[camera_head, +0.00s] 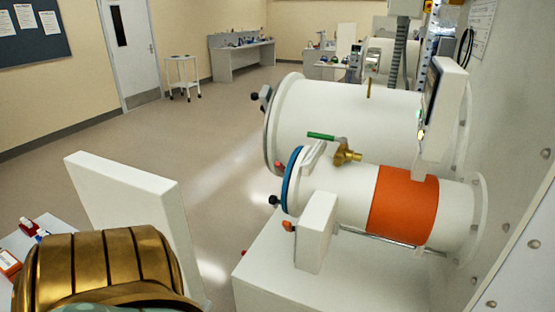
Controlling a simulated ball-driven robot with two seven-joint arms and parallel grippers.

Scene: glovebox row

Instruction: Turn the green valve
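The green valve handle (321,136) is a short bar on a brass valve body (346,154). It stands on top of the smaller white cylinder (340,187), near its blue-ringed end. The handle points to the left, roughly level, toward the larger cylinder behind. Neither of my grippers shows in the head view, so their state cannot be seen. Nothing touches the valve.
An orange band (403,205) wraps the smaller cylinder. A larger white cylinder (345,112) lies behind it. A screen (442,108) hangs above at right. A white panel (125,212) stands left. The floor (150,140) between panel and far benches is largely clear.

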